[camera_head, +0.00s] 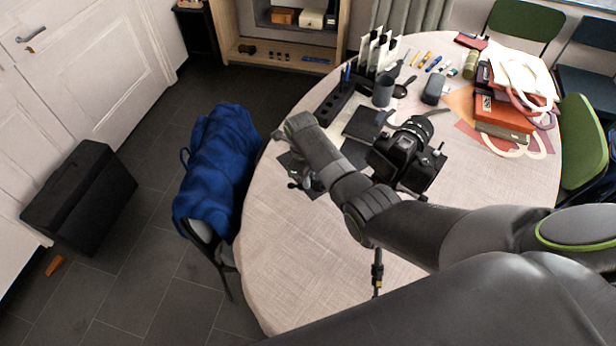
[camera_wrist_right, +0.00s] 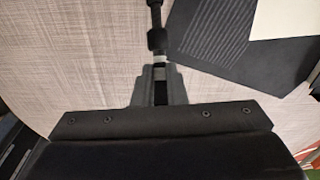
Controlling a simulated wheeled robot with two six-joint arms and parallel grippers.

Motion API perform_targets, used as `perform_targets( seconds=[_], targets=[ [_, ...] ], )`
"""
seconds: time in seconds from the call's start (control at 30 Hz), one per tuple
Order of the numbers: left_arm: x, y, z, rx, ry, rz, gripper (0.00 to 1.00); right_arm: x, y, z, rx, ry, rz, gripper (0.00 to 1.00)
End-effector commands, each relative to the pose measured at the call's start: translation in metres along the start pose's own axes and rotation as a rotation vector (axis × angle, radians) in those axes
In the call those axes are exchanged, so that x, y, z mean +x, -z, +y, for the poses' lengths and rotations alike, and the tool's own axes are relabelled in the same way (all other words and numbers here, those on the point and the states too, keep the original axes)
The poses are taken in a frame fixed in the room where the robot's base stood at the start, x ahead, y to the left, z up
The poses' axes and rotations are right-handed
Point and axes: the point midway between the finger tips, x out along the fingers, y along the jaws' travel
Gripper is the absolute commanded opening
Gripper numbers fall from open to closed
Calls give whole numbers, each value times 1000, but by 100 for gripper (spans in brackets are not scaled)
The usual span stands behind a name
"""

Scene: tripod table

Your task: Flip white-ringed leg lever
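The black camera (camera_head: 408,155) sits over the round table (camera_head: 300,285) on a tripod, mostly hidden behind my right arm. One tripod leg with a yellow ring (camera_head: 377,270) shows below my arm. My right gripper (camera_head: 280,134) is at the left end of the arm, near the table's left edge. In the right wrist view a black leg with a whitish ring (camera_wrist_right: 161,59) runs down to my right gripper (camera_wrist_right: 160,72). Its grey fingers stand close on either side of a narrow black part below the ring. Whether they press on it is unclear. No lever can be made out. My left gripper is out of view.
A chair with a blue cloth (camera_head: 218,160) stands at the table's left edge. A black pen holder (camera_head: 333,102), a grey cup (camera_head: 383,92) and a dark flat pad (camera_head: 364,124) lie behind the arm. The front left tabletop is clear.

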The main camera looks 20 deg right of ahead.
Motion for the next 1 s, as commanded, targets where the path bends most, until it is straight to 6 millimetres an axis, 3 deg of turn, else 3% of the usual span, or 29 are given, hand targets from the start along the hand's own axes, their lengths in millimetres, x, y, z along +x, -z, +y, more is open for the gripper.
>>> perform_targets(
  seconds=[1.0],
  targets=[
    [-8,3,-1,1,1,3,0,-11,-5,-1,0,3,-3,4]
  ],
)
